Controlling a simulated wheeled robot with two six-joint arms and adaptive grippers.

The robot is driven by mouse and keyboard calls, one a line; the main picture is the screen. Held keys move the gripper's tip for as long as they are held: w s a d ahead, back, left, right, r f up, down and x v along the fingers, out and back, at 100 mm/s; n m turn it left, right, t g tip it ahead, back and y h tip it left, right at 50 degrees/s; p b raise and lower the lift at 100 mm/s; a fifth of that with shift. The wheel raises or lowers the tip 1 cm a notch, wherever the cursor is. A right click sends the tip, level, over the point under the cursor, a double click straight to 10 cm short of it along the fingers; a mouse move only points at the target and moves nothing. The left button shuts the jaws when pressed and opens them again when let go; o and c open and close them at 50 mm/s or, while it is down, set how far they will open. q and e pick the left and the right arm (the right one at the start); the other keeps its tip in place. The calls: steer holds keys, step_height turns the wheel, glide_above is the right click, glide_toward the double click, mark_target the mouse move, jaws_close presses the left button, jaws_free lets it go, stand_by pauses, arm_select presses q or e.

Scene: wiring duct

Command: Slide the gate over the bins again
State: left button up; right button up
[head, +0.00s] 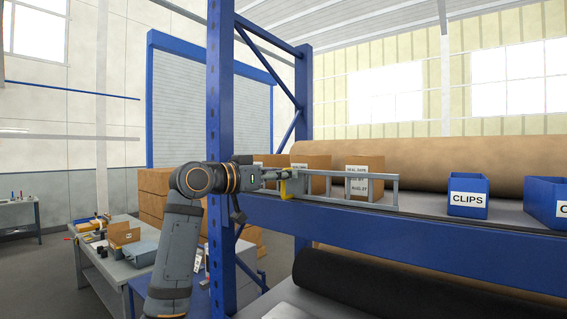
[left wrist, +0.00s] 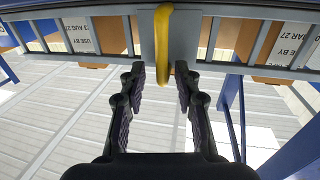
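The gate is a grey barred frame (head: 382,190) along the shelf front, standing before several brown labelled bins (head: 365,166). It also shows across the top of the left wrist view (left wrist: 232,42). Its yellow handle (head: 284,190) sits on a grey plate (left wrist: 148,42). In the left wrist view the handle (left wrist: 164,38) reaches down between the fingertips of my left gripper (left wrist: 161,72), closer to the right finger. The fingers stand apart, with a gap at least on the left side. The left gripper also shows in the head view (head: 272,178). My right gripper is not in view.
A blue CLIPS bin (head: 468,196) and another blue bin (head: 548,200) stand right of the gate, with bare shelf between. A blue rack post (head: 221,120) stands beside my left wrist. A large brown roll (head: 450,160) lies behind the bins.

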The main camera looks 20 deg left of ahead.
arm_select(q)
steer(key=shift+w+d+f, duration=0.1)
steer(key=shift+w, duration=0.35)
steer(key=shift+s, duration=0.1)
jaws_close()
